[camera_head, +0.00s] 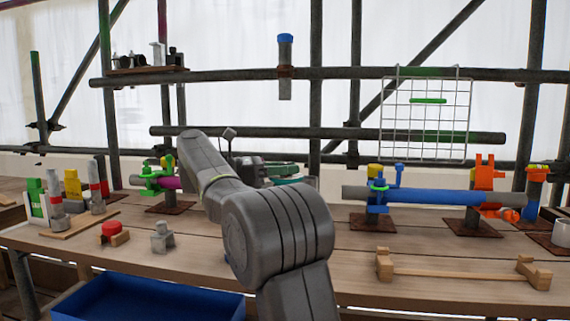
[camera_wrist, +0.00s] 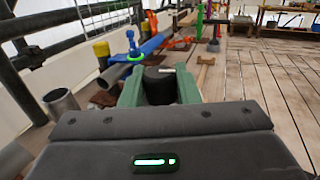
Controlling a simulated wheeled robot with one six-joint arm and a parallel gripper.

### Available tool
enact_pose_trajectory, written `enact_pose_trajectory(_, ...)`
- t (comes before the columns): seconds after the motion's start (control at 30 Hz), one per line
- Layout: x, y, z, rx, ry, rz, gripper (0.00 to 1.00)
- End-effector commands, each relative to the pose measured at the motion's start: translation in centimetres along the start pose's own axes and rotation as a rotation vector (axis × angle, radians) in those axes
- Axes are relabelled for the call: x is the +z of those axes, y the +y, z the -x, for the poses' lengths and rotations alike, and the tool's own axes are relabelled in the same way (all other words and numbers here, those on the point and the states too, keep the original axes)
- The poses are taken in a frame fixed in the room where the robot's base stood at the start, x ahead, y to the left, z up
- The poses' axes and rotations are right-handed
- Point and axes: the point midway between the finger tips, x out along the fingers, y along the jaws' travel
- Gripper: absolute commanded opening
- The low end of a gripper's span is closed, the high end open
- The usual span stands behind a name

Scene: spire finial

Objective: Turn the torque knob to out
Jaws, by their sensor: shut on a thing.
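In the wrist view a dark round knob (camera_wrist: 158,90) with a short white mark on its top sits between the two green fingers of my gripper (camera_wrist: 160,82). The fingers press on its left and right sides, so my gripper is shut on it. The white mark points to the right in that view. In the head view my gripper (camera_head: 287,174) is at the middle of the bench, partly behind my grey arm. The knob is hidden there, and I can read no setting labels around it.
A blue tube (camera_head: 435,196) with blue and orange clamps stands on the right of the wooden bench (camera_head: 390,235). A green clamp (camera_head: 155,177) is on the left. A wooden cradle (camera_head: 455,275) lies at the front right. A blue bin (camera_head: 145,300) is below the bench's front.

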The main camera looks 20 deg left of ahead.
Motion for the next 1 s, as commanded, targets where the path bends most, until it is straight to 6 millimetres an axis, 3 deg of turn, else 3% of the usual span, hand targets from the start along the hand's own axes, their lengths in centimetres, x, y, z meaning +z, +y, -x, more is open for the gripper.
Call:
enact_pose_trajectory(0.67,0.0,-0.02,-0.02,-0.065,0.001,0.0,0.06)
enact_pose_trajectory(0.7,-0.01,-0.02,-0.02,-0.065,0.001,0.0,0.32)
enact_pose_trajectory(0.8,-0.01,-0.02,-0.02,-0.064,0.001,0.0,0.49)
enact_pose_trajectory(1.0,-0.02,-0.02,-0.01,-0.064,0.001,0.0,0.49)
